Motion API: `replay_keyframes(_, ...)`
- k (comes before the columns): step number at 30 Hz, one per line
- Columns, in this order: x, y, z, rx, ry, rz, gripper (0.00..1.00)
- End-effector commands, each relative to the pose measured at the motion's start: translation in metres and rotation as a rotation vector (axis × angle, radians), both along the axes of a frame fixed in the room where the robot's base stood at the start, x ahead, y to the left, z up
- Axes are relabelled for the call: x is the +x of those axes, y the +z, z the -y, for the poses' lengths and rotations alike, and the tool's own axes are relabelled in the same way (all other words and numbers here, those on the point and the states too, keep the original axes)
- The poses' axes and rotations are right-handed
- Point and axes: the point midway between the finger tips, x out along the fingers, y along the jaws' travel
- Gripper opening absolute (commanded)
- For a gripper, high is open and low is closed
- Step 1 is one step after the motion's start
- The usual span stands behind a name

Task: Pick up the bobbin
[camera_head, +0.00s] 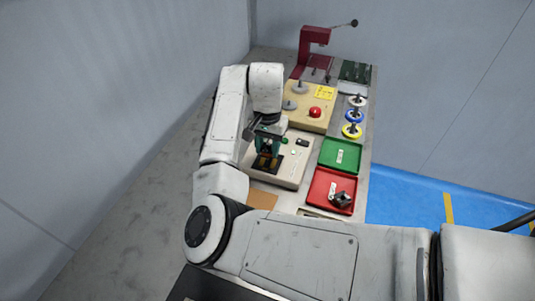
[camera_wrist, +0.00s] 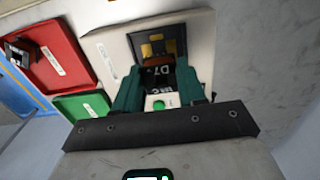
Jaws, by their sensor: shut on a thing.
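My gripper (camera_head: 267,150) is over the beige winder unit (camera_head: 290,172) on the bench. In the wrist view its two teal fingers (camera_wrist: 160,68) reach down to the unit's dark recess. In the head view orange patches (camera_head: 262,161) show below the fingers.
A green tray (camera_head: 327,163) and a red tray (camera_head: 318,198) lie to the right; the red one holds a dark metal part (camera_head: 342,200). Behind stand a tan panel with a red button (camera_head: 315,112), several spools on pegs (camera_head: 353,115) and a red press (camera_head: 305,45).

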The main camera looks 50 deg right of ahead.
Motion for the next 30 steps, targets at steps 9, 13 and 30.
replay_keyframes(9,-0.059,0.064,-0.002,-0.002,-0.007,0.004,0.05)
replay_keyframes(13,-0.088,0.078,-0.005,0.000,-0.005,0.004,0.05)
replay_keyframes(30,-0.140,0.098,-0.007,0.000,-0.001,-0.001,0.05)
